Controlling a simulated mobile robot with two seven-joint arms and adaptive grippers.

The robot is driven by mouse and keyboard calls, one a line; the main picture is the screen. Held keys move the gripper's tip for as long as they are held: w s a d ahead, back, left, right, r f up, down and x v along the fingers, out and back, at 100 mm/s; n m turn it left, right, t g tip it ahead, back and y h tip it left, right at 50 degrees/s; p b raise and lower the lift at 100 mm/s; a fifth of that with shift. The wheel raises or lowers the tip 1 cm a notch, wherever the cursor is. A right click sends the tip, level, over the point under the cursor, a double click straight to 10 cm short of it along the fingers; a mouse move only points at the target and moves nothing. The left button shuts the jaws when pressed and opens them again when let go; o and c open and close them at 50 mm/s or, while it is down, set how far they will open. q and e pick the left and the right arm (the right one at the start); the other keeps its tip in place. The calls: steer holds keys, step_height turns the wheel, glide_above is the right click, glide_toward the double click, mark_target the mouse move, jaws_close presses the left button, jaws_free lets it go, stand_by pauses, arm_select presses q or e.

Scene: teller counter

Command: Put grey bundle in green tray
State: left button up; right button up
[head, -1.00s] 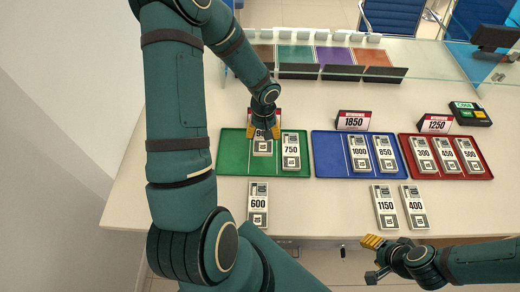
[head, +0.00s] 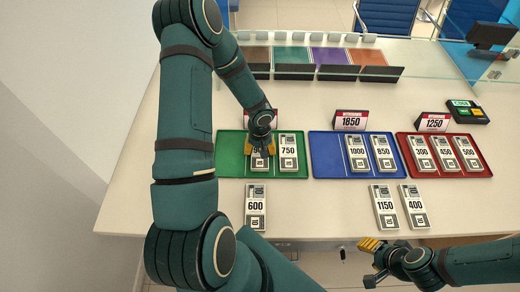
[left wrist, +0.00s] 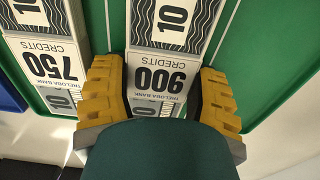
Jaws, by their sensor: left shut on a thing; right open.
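A grey bundle labelled 900 (left wrist: 160,72) is between the yellow fingers of my left gripper (left wrist: 163,92). A 600 bundle (head: 256,206) lies on the counter in front of the tray. My right gripper (head: 371,262) is open and empty at the counter's front edge.
A blue tray (head: 327,160) holds bundles 1000 and 850; a red tray (head: 480,171) holds 300, 450 and 500. Bundles 1150 (head: 385,206) and 400 (head: 413,205) lie on the counter. Red-and-white signs (head: 351,120) stand behind the trays. A glass screen crosses behind.

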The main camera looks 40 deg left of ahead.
arm_select(q)
steer(key=shift+f, duration=0.15)
steer(key=o, duration=1.1)
steer(key=shift+o, duration=0.2)
